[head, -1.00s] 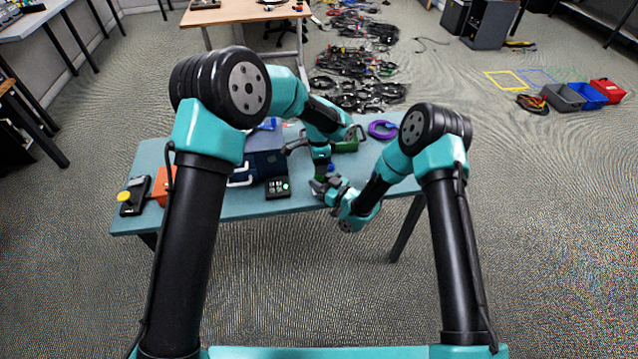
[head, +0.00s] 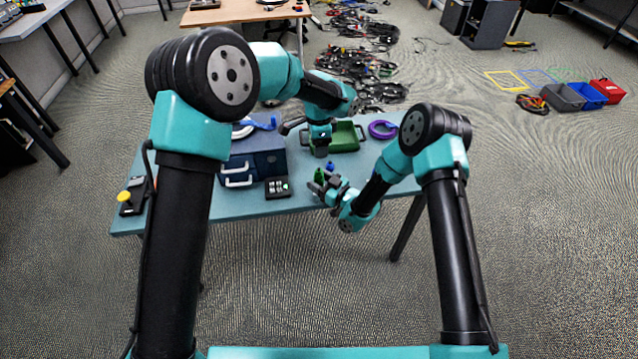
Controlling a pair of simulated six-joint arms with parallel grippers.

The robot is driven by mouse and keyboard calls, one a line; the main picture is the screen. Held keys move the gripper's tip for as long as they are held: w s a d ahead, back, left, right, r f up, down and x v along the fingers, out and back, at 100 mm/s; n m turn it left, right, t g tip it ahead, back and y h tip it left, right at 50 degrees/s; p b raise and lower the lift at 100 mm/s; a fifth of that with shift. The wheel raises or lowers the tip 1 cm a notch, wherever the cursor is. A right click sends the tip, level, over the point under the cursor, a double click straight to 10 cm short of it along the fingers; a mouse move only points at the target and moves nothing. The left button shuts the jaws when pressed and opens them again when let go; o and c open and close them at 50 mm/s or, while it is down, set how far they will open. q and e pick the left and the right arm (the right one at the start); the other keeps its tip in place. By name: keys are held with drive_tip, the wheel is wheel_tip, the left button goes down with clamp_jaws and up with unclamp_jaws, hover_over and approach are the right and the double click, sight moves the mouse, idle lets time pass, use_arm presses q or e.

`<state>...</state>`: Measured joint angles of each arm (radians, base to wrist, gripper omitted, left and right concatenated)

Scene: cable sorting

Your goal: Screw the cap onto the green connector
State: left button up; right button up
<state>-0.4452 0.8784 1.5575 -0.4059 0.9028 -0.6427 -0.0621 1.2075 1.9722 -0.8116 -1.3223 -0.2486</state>
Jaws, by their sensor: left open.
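The green connector (head: 319,174) is small and upright at the fingers of my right gripper (head: 323,184), which appears shut on it near the table's front edge. A small blue piece (head: 330,165) shows just behind and to the right of the connector; I cannot tell whether it is the cap or whether it touches the connector. My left gripper (head: 320,153) points down behind the connector, in front of the green tray. It is open and apart from the connector. Its fingertips are small and partly hard to make out.
A green tray (head: 358,148) and a purple cable coil (head: 383,130) lie at the back right of the table. A dark blue drawer box (head: 268,160) stands left of the grippers, with a keypad (head: 278,188) in front. The table right of my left gripper is partly clear.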

drive_tip(key=shift+o, duration=0.8)
drive_tip(key=shift+d, duration=0.1)
drive_tip(key=v, duration=1.7)
drive_tip(key=shift+s+d, duration=0.1)
